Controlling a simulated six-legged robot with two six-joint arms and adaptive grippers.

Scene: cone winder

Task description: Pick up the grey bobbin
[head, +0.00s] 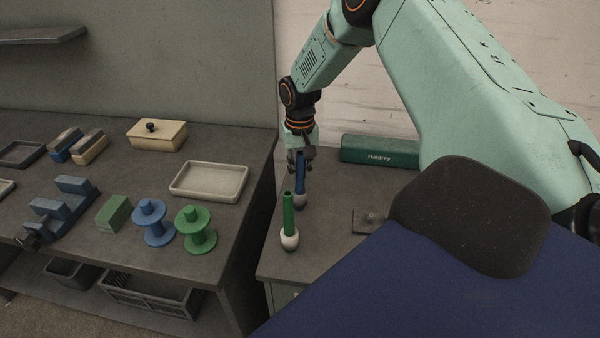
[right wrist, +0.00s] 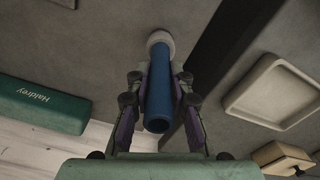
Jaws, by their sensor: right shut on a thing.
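The grey bobbin (head: 300,202) is a slim blue tube with a rounded grey lower end. It stands upright over the grey cabinet top, close to its left edge; I cannot tell if its foot touches the top. My right gripper (head: 301,158) comes from above and is shut on the upper part of the blue tube. In the right wrist view the blue tube (right wrist: 159,95) lies between the two fingers of the gripper (right wrist: 160,100), its pale lower end (right wrist: 160,39) farther away. My left gripper is not in view.
A green tube with a white lower end (head: 289,237) stands just in front. A green Haldrey box (head: 380,152) lies behind, and a small dark plate (head: 368,221) to the right. The left bench holds a pale tray (head: 209,181), blue spool (head: 152,222) and green spool (head: 196,229).

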